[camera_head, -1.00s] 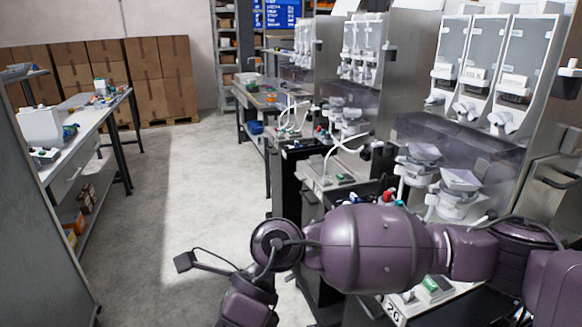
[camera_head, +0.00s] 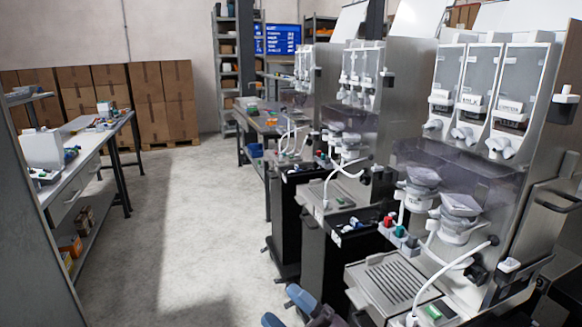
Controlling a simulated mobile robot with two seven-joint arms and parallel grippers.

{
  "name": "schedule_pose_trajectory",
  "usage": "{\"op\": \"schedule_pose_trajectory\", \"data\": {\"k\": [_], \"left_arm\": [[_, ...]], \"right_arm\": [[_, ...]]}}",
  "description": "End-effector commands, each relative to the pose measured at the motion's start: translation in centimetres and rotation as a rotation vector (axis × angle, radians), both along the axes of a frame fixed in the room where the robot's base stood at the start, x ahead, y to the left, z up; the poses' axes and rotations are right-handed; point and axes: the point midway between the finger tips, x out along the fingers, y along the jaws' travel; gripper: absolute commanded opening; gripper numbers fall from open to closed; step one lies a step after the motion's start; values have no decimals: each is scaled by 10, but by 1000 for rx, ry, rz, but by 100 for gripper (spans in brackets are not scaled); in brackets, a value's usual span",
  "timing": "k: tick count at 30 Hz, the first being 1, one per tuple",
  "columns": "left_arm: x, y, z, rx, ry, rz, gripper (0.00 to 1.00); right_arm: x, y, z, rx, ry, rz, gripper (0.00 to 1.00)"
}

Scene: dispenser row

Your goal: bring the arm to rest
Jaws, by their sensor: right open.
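My right gripper (camera_head: 286,308) shows only at the bottom edge of the head view, low and left of the nearest dispenser machine. Its two bluish fingertips are apart, with nothing seen between them. The rest of my right arm is cut off by the frame's lower edge. My left gripper is not in view.
The nearest dispenser (camera_head: 385,285) with its drip tray stands at lower right, and more machines line up behind it. A workbench (camera_head: 85,160) stands at left. Stacked cardboard boxes (camera_head: 160,95) are at the back. The concrete floor (camera_head: 190,215) between is clear.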

Motion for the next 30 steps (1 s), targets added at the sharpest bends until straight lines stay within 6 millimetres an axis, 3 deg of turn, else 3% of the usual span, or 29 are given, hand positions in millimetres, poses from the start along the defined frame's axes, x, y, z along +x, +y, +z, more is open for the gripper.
{"op": "schedule_pose_trajectory", "data": {"k": [4, 8, 14, 18, 24, 30], "left_arm": [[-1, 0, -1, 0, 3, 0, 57], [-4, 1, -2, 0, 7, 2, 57], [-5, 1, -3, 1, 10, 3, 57], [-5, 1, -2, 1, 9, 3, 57], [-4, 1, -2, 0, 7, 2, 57], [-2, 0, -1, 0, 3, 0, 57]], "right_arm": [[11, -55, -53, 83, 275, -180, 57], [7, -107, -105, 149, 509, -333, 57], [-31, -186, -190, 248, 861, -561, 57], [-75, -233, -241, 310, 1075, -701, 57], [-127, -273, -283, 370, 1270, -829, 57], [-145, -284, -294, 390, 1329, -867, 57]]}}
